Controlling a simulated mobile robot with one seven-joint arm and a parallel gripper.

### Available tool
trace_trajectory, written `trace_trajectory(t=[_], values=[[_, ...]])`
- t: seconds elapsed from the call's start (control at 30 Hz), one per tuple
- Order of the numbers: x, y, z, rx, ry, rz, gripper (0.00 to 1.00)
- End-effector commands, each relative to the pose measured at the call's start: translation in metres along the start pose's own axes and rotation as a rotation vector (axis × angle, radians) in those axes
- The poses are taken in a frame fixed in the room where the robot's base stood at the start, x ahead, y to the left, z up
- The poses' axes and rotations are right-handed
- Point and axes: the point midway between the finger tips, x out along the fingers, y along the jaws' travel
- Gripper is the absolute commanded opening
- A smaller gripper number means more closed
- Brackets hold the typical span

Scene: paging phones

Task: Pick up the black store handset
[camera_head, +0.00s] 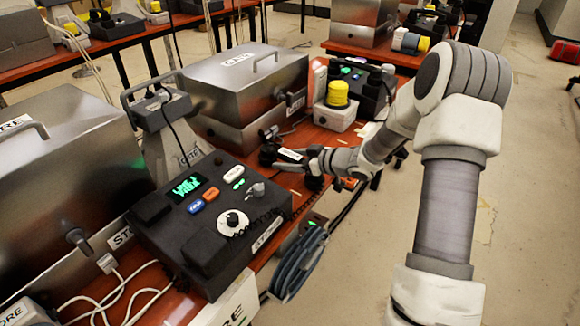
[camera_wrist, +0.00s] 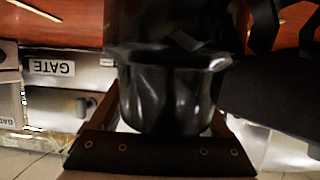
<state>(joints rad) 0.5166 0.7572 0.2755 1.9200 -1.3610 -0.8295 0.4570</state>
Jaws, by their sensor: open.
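A black handset (camera_head: 268,155) with a white label is at my gripper (camera_head: 298,160), by the right edge of the orange-brown table. Its other end shows below the gripper. In the wrist view, a dark cup-shaped end (camera_wrist: 165,90), apparently of this handset, fills the space between the jaws of my gripper (camera_wrist: 160,112). My gripper is open around or right beside it; contact is unclear. The handset's own name is not readable. The black store console (camera_head: 180,240) stands nearer, with a green screen, a white dial and a coiled cord (camera_head: 262,222) running right.
A metal GATE case (camera_head: 245,75) stands behind the gripper, with GATE labels also in the wrist view (camera_wrist: 55,67). A yellow-topped white box (camera_head: 335,115) and another black phone are at the back. Blue cable (camera_head: 297,262) hangs at the table's side. Open floor lies right.

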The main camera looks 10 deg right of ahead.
Motion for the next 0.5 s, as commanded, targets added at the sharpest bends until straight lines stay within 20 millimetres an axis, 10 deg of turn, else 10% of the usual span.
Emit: trace_trajectory(t=[0.13,0.5], values=[[-0.0009,0.0002,-0.0006,0.000,0.000,0.001,0.76],[-0.0012,0.0002,-0.0004,0.000,0.000,0.000,0.10]])
